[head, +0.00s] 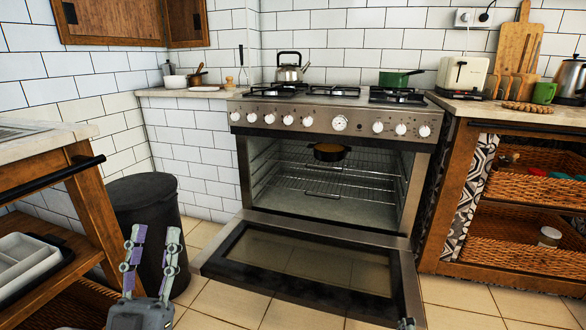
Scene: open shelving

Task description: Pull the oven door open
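The stainless steel oven (416,158) stands at the centre of the head view under the gas hob. Its door (310,262) is folded down and forward, close to level, with the dark glass facing up. The wire racks inside show, with a dark round pan (330,152) on the upper one. My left gripper (155,233) is at the lower left, fingers up and spread apart, empty. It is left of the door and apart from it. Only a tip of my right gripper (407,324) shows at the bottom edge, near the door's front right corner; its fingers are mostly hidden.
A dark bin (145,195) stands left of the oven, behind my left gripper. A wooden cabinet (82,205) is at the far left. A wooden shelf unit with wicker baskets (525,240) stands right of the oven. Tiled floor (225,302) is clear in front.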

